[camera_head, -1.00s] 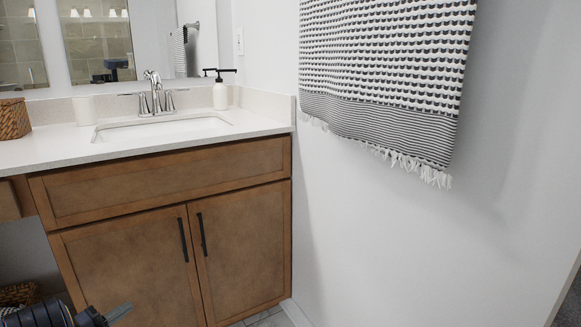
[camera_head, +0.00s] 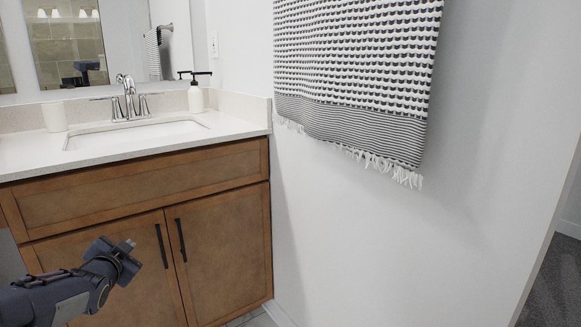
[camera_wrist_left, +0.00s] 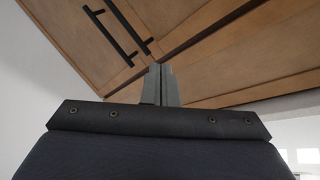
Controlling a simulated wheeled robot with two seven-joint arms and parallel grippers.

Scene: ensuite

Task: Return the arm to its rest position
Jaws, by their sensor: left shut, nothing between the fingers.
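My left gripper (camera_head: 127,245) shows at the lower left of the head view, at the end of my dark arm, in front of the wooden vanity cabinet (camera_head: 225,235). In the left wrist view its two grey fingers (camera_wrist_left: 160,84) are together with nothing between them. The cabinet's doors and two black handles (camera_wrist_left: 122,32) show beyond the fingers in that view. A gap to the cabinet cannot be judged exactly. My right gripper is not in either view.
The white counter (camera_head: 30,160) holds a sink (camera_head: 135,133), a faucet (camera_head: 131,100), a soap bottle (camera_head: 196,97) and a white cup (camera_head: 54,116). A striped towel (camera_head: 355,85) hangs on the right wall. A carpeted opening (camera_head: 555,285) lies at the far right.

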